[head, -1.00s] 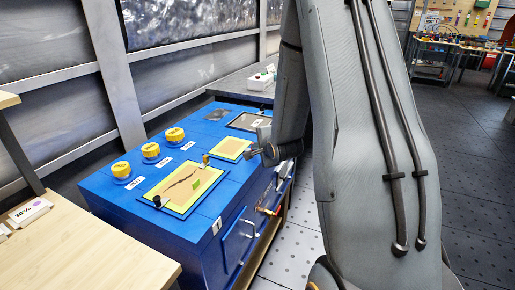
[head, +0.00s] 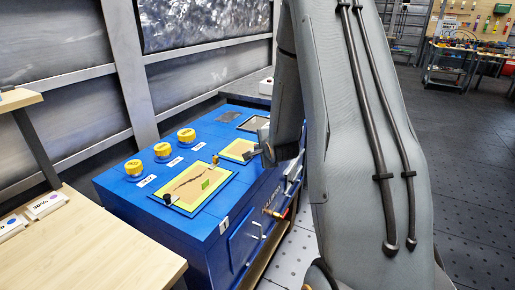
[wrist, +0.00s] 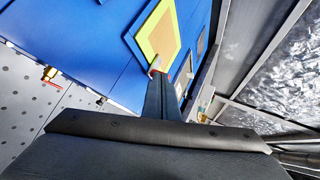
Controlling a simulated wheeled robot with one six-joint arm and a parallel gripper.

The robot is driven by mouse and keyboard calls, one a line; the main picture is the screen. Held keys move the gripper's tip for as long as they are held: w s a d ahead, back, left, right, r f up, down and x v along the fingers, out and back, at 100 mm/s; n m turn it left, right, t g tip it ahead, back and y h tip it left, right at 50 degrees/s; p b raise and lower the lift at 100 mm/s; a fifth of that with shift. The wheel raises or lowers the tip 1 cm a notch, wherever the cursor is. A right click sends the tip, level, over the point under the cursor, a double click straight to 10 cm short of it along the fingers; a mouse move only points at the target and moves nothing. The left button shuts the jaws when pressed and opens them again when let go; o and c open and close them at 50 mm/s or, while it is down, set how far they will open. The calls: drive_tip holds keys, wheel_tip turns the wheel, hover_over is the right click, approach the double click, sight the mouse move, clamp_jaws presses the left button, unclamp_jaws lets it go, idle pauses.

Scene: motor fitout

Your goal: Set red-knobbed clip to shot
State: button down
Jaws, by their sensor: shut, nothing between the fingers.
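My gripper (head: 265,157) is shut and empty, at the right edge of the smaller yellow-bordered panel on the blue cabinet. In the wrist view my gripper (wrist: 157,68) points at the corner of a yellow-bordered panel (wrist: 160,35). A small red spot shows beside the fingers there; I cannot tell whether it is the red-knobbed clip. In the head view a black-knobbed clip (head: 167,199) stands at the near corner of the larger panel (head: 196,206). A brass-coloured knob (head: 215,159) stands at its far corner. No red clip knob is clear in the head view.
The blue cabinet (head: 207,240) carries several yellow knobs, one of them near the left edge (head: 133,168). A red-handled valve (head: 285,214) sticks out of its front. A wooden bench (head: 95,250) stands at the left. Open perforated floor lies to the right.

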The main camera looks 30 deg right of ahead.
drive_tip(key=s, duration=0.1)
drive_tip(key=s+a+p, duration=0.1)
drive_tip(key=s, duration=0.1)
drive_tip(key=shift+s+r, duration=0.1)
drive_tip(key=shift+r, duration=0.05)
drive_tip(key=v, duration=1)
drive_tip(key=shift+b, duration=0.45)
drive_tip(key=s+a+f+n+g+y, duration=0.1)
drive_tip(key=s+a+n+g+y, duration=0.1)
drive_tip(key=s+a+n+g, duration=0.9)
drive_tip(key=s+a+n, duration=0.7)
drive_tip(key=s+n, duration=0.2)
drive_tip(key=s, duration=0.1)
drive_tip(key=shift+a+f+g, duration=0.25)
drive_tip(key=shift+a+g, duration=0.05)
drive_tip(key=shift+a, duration=0.1)
drive_tip(key=shift+s, duration=0.1)
